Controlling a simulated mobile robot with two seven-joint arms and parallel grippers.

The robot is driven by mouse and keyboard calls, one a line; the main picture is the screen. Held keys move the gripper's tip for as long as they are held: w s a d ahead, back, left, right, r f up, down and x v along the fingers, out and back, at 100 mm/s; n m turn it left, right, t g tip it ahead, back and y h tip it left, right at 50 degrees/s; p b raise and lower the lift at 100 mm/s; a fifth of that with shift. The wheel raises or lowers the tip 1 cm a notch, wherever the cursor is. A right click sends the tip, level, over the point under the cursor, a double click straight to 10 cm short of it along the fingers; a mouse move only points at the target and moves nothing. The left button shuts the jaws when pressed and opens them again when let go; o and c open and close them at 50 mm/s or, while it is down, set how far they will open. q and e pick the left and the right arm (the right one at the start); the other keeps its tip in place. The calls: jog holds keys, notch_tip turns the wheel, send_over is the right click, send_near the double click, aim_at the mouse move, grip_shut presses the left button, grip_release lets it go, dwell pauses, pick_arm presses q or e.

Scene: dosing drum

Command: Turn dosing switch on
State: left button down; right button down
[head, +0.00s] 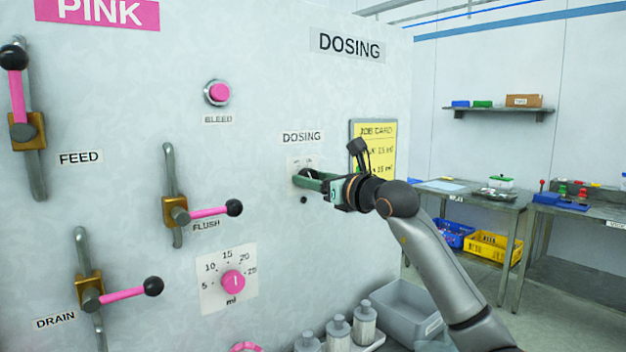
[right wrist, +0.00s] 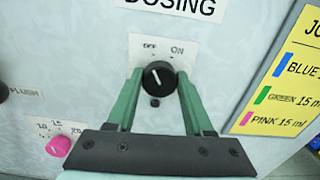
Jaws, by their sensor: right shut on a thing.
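The dosing switch (right wrist: 158,77) is a round black knob on a white plate (right wrist: 136,48) marked OFF and ON. Its white mark points up and a little left, towards the OFF side. My right gripper (head: 309,180) is at the wall panel with its green fingers on either side of the knob, shut on it. In the right wrist view the gripper (right wrist: 159,80) straddles the knob. In the head view the fingers hide most of the knob. My left gripper is not in view.
A yellow job card (head: 388,149) hangs close right of the switch. Pink-armed valve levers (head: 209,212), a bleed button (head: 219,92) and a dial (head: 233,281) are on the panel to the left. Bottles (head: 338,333) and a grey bin (head: 405,307) stand below.

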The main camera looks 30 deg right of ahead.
jog(key=shift+f+m+b, duration=0.1)
jog(key=shift+m+b, duration=0.35)
jog(key=shift+m, duration=5.45)
jog(key=shift+c, duration=1.4)
grip_release()
